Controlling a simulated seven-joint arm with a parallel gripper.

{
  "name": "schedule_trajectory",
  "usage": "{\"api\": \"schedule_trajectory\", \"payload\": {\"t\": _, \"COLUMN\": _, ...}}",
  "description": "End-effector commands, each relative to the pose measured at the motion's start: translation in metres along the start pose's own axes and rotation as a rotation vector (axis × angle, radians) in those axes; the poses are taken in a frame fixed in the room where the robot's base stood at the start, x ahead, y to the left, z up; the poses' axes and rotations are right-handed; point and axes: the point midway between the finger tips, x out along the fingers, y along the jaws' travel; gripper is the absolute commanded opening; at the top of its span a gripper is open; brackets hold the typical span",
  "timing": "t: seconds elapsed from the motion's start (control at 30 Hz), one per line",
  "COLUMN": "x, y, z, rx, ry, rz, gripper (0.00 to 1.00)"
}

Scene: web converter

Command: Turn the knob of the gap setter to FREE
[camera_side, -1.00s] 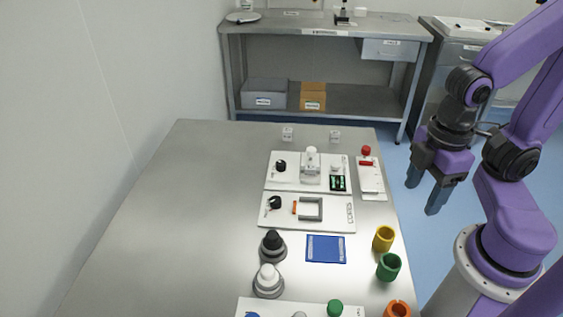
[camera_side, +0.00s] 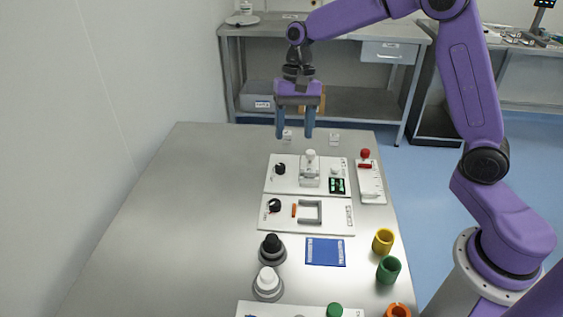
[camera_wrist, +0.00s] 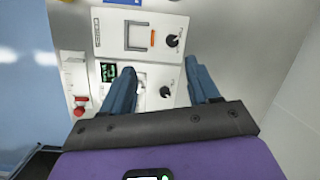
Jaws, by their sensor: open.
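Two white panels each carry a black knob, and their lettering is too small to tell which is the gap setter. The far panel (camera_side: 292,187) has a black knob (camera_side: 280,169), a white upright part and a green-lit display. The nearer panel (camera_side: 285,226) has a black knob (camera_side: 274,206), an orange strip and a grey square frame. In the wrist view the nearer panel's knob (camera_wrist: 172,40) lies beyond the fingertips, and the far panel's knob (camera_wrist: 165,92) shows between the fingers. My gripper (camera_side: 294,137) is open and empty, pointing down above the table's far end.
A red-topped lever unit (camera_side: 370,190) stands right of the far panel. Nearer are black (camera_side: 271,245) and white (camera_side: 268,281) round knobs on bases, a blue plate (camera_side: 325,252) and yellow, green and orange cups. The table's left half (camera_side: 190,210) is clear.

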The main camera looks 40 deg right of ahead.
Motion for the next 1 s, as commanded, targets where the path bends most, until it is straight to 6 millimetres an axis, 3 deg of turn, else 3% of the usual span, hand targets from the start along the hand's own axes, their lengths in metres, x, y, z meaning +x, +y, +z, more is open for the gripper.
{"api": "schedule_trajectory", "payload": {"t": 0.03, "x": 0.001, "y": 0.000, "z": -0.021, "rx": 0.085, "ry": -0.010, "rz": -0.012, "gripper": 0.60}}
{"api": "schedule_trajectory", "payload": {"t": 0.3, "x": 0.006, "y": 0.017, "z": -0.122, "rx": 0.531, "ry": -0.067, "rz": -0.098, "gripper": 0.60}}
{"api": "schedule_trajectory", "payload": {"t": 0.5, "x": 0.010, "y": 0.043, "z": -0.175, "rx": 0.781, "ry": -0.107, "rz": -0.153, "gripper": 0.60}}
{"api": "schedule_trajectory", "payload": {"t": 0.77, "x": 0.015, "y": 0.057, "z": -0.195, "rx": 0.890, "ry": -0.126, "rz": -0.178, "gripper": 0.60}}
{"api": "schedule_trajectory", "payload": {"t": 1.0, "x": 0.045, "y": 0.052, "z": -0.193, "rx": 0.889, "ry": -0.129, "rz": -0.174, "gripper": 0.60}}
